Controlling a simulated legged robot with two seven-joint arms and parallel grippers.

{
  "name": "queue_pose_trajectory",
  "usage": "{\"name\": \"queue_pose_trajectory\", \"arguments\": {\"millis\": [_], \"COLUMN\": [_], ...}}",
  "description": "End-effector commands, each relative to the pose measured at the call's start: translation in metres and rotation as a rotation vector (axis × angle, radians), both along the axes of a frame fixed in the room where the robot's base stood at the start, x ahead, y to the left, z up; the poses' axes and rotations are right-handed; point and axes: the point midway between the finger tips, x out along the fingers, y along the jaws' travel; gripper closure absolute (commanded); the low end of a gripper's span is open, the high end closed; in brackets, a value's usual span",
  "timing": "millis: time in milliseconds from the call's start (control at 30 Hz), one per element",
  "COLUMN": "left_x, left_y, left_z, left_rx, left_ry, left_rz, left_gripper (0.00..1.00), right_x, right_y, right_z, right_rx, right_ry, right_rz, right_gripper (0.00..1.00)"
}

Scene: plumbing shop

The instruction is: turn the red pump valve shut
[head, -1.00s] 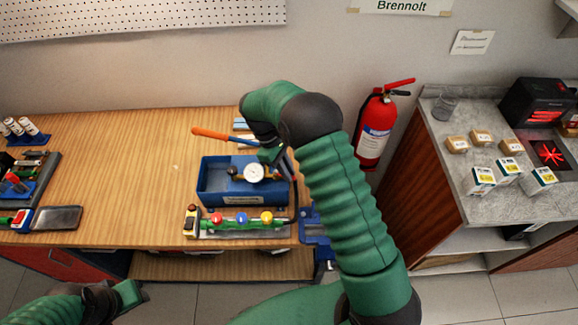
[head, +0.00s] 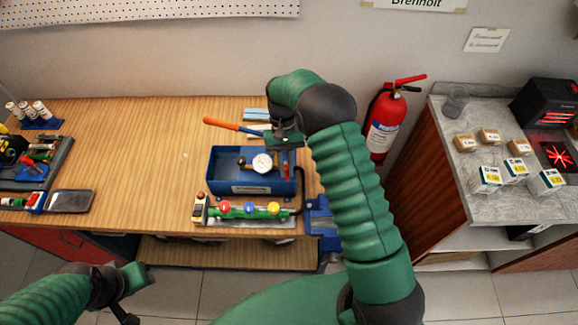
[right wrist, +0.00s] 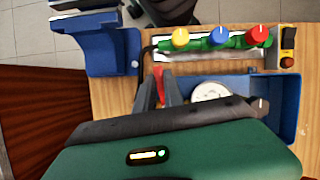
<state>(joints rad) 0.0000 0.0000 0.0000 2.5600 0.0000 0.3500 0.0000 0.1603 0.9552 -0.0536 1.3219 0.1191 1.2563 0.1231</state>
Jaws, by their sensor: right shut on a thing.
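The blue test pump (head: 225,182) is an open box with a round white gauge (head: 262,162) and an orange-handled lever (head: 222,124). It stands on the wooden bench. My right gripper (head: 287,160) reaches down from above at the pump's right end. In the right wrist view its fingers are shut on the small red valve (right wrist: 158,82), next to the gauge (right wrist: 210,91). The fingers hide much of the valve, so its turn angle is unclear. My left gripper (head: 138,276) hangs in front of the bench, away from the pump. Its opening is unclear.
A green manifold (head: 246,211) with red, blue and yellow knobs lies in front of the pump. A blue vise (head: 320,222) sits at the bench's right front edge. A tool tray (head: 45,162) is at the left. The bench between tray and pump is clear.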

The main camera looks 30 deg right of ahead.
Motion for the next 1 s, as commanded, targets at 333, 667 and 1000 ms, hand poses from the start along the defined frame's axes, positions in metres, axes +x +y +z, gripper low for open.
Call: {"name": "queue_pose_trajectory", "arguments": {"millis": [333, 667, 1000], "left_x": [0.0000, 0.0000, 0.0000], "left_y": [0.0000, 0.0000, 0.0000], "left_z": [0.0017, 0.0018, 0.0017], "left_rx": [0.000, 0.000, 0.000], "left_ry": [0.000, 0.000, 0.000], "left_rz": [0.000, 0.000, 0.000], "left_gripper": [0.64, 0.64, 0.64], "right_x": [0.0071, 0.0076, 0.0071], "right_y": [0.0038, 0.0049, 0.0052], "right_z": [0.0030, 0.0025, 0.0020], "right_rx": [-0.003, -0.003, -0.002], "right_ry": [-0.015, -0.015, -0.013], "right_rz": [-0.155, -0.186, -0.185], "right_gripper": [1.00, 1.00, 0.74]}}
